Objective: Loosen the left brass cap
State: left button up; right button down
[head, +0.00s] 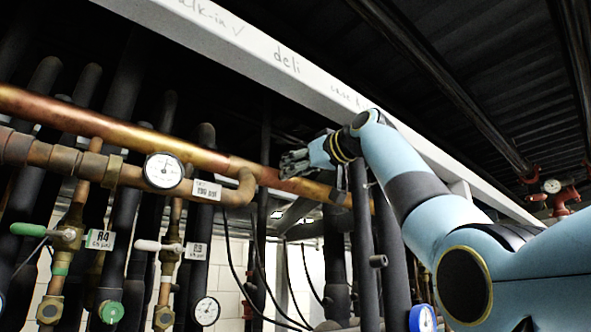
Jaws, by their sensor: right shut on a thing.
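The left brass cap (49,310) is at the lower left, at the bottom of the valve with the green handle (28,229). A similar brass cap (164,318) sits to its right, below the white-handled valve (148,245). My right gripper (293,164) is up at the middle, well above and to the right of both caps. It is shut at the upper edge of the thick copper pipe (205,155); its fingertips are small and dark, so the exact contact is hard to see. My left gripper is not in view.
A gauge (163,171) and tag (207,190) sit on the lower copper pipe. Another gauge (206,311) and a green round cap (111,312) are low down. Dark insulated pipes crowd behind the valves. A white beam (290,63) crosses above. Black cables hang mid-picture.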

jog(key=shift+n, duration=0.3)
jog(key=shift+n+b, duration=0.65)
jog(key=shift+n, duration=2.45)
jog(key=c, duration=1)
grip_release()
jog(key=shift+a, duration=0.1)
jog(key=v, duration=1.2)
